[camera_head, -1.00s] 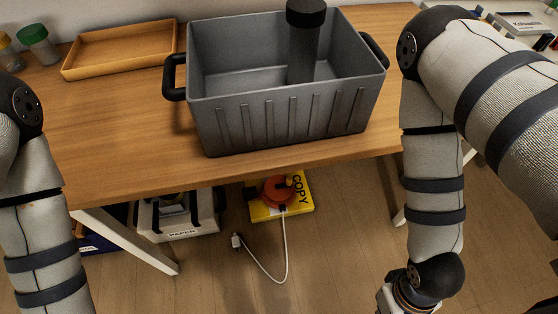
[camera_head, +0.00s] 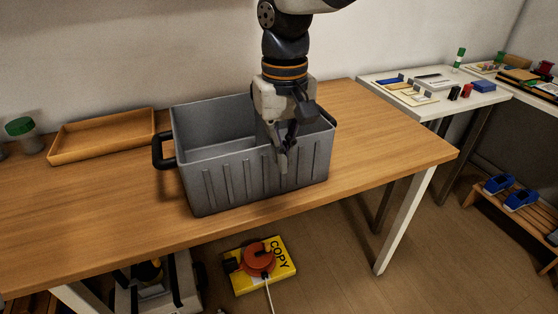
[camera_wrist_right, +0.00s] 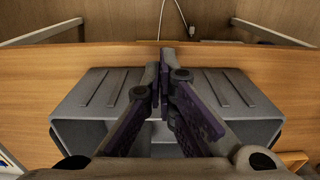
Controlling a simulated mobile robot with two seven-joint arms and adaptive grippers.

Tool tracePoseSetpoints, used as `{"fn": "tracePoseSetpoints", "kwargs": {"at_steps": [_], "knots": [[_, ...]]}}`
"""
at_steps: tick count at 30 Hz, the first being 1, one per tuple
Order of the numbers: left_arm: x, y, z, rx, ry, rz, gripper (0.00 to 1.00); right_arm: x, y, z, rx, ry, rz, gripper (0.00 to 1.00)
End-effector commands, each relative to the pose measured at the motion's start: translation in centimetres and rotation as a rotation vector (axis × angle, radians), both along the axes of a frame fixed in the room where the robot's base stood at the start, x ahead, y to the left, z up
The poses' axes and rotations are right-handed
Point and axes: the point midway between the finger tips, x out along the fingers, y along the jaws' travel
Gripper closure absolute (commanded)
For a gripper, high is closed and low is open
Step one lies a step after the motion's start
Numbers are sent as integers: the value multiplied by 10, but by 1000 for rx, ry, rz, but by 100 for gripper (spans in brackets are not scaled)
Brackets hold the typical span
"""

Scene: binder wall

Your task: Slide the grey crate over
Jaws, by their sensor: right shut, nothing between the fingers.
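The grey crate (camera_head: 222,178) stands upright on the wooden table, its ribbed long wall facing me and a black handle at its left end. Its rim and outer ribbed wall also show in the right wrist view (camera_wrist_right: 98,90). My right gripper (camera_head: 281,168) points down in front of the crate's ribbed wall in the head view, its fingers together and empty. In the right wrist view the closed fingers (camera_wrist_right: 164,62) reach across the crate toward the table's edge. The gripper hides part of the crate's inside; I cannot tell whether it touches the wall. My left gripper is out of view.
The wooden table (camera_head: 385,150) is clear to the right of the crate. A shallow wooden tray (camera_head: 100,152) and a green-lidded jar (camera_head: 22,133) stand at the left. A white table (camera_head: 440,113) with small items stands at the right. A yellow box (camera_head: 276,280) lies on the floor.

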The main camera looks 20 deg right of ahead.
Motion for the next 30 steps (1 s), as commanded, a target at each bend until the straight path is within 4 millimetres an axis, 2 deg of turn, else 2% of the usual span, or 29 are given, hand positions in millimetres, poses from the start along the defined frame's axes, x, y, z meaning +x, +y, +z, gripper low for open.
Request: {"fn": "tracePoseSetpoints", "kwargs": {"at_steps": [3, 11, 15, 19, 30], "knots": [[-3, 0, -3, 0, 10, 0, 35, -1, 0, -30, 1, 10, 1, 100], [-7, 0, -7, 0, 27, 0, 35, -2, 0, -87, 2, 10, 1, 100], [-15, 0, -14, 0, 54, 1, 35, 24, 1, -88, 3, 7, 0, 100], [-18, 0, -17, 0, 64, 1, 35, 36, 1, -86, 3, 6, 0, 100], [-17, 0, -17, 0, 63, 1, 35, 40, 2, -82, 2, 2, 1, 100]]}}
